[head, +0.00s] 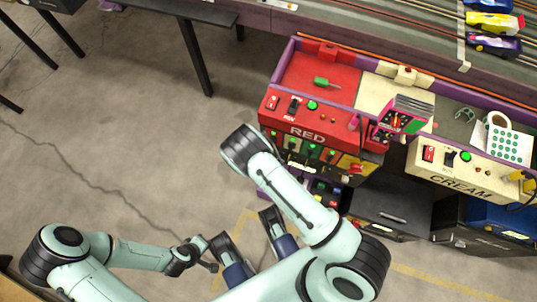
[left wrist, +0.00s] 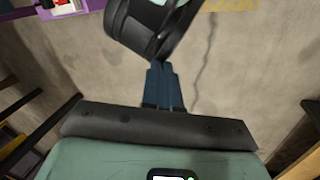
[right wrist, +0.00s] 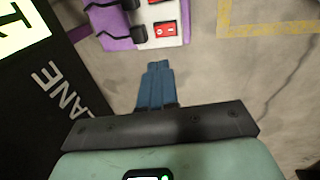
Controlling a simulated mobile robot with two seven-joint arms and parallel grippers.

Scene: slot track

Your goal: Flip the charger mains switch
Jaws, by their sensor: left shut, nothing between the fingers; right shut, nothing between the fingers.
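A white panel (right wrist: 172,42) on a purple housing (right wrist: 116,34) shows at the top of the right wrist view. It carries a red rocker switch (right wrist: 165,28), with part of another red piece at the frame edge. I cannot tell for certain which switch is the charger mains. My right gripper (right wrist: 157,65) is shut and empty. Its tips appear below the rocker in the picture; no contact shows. My left gripper (left wrist: 159,64) is shut and empty over bare floor, with my own arm joint close ahead.
The RED console (head: 308,133) has switches and a green button, above a shelf of small lit devices (head: 312,152). The CREAM console (head: 462,181) stands to its right. A black board lettered LANE (right wrist: 47,90) is left in the right wrist view. Open floor (head: 120,130) lies left.

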